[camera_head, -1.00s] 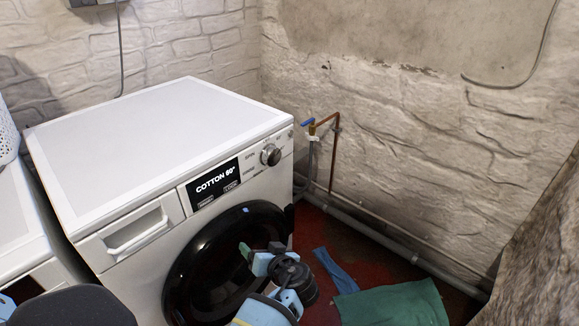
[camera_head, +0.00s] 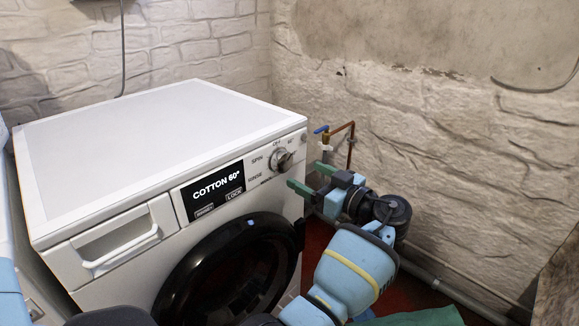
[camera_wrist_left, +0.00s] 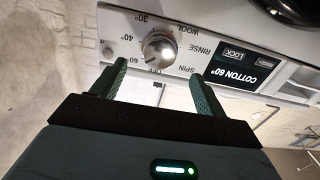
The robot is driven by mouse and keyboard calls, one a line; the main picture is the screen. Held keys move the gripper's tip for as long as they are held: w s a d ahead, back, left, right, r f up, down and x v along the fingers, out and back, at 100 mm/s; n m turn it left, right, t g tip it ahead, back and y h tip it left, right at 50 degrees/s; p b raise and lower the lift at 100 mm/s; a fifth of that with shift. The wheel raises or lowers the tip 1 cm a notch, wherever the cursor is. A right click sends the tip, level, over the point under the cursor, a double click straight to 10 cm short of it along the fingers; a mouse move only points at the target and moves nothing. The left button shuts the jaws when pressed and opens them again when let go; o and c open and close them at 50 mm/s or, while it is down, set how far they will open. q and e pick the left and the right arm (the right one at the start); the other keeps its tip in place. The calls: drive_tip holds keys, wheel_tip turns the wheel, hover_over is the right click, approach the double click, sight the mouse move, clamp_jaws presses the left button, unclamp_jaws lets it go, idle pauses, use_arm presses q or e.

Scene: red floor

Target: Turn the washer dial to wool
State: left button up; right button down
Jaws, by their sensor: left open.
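The washer dial (camera_head: 281,159) is a round silver knob at the upper right of the white washer's (camera_head: 150,150) front panel. The display (camera_head: 213,190) reads COTTON 60°. In the left wrist view the picture is upside down, and the dial (camera_wrist_left: 158,47) has marks around it including 30°, 40°, 60°, SPIN, RINSE and WOOL. My left gripper (camera_head: 305,176) is open and empty, in front of the panel just below and right of the dial. In the wrist view its green fingers (camera_wrist_left: 157,75) are spread wider than the dial, with their tips short of it. My right gripper is not in view.
The black round door (camera_head: 225,270) is below the panel, and a drawer handle (camera_head: 122,245) is at its left. A tap with a copper pipe (camera_head: 340,130) stands by the stone wall behind the gripper. A green cloth (camera_head: 425,316) lies on the red floor.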

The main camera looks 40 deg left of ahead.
sight(286, 164)
use_arm(q)
drive_tip(key=a, duration=0.7)
drive_tip(key=shift+w+a, duration=0.15)
drive_tip(key=shift+w, duration=0.15)
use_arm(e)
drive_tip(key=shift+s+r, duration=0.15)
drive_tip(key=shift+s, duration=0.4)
use_arm(q)
drive_tip(key=shift+c, duration=0.3)
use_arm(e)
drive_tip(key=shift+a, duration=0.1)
use_arm(q)
drive_tip(key=c, duration=0.9)
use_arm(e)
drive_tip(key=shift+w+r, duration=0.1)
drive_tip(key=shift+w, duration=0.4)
use_arm(q)
drive_tip(key=shift+m, duration=0.4)
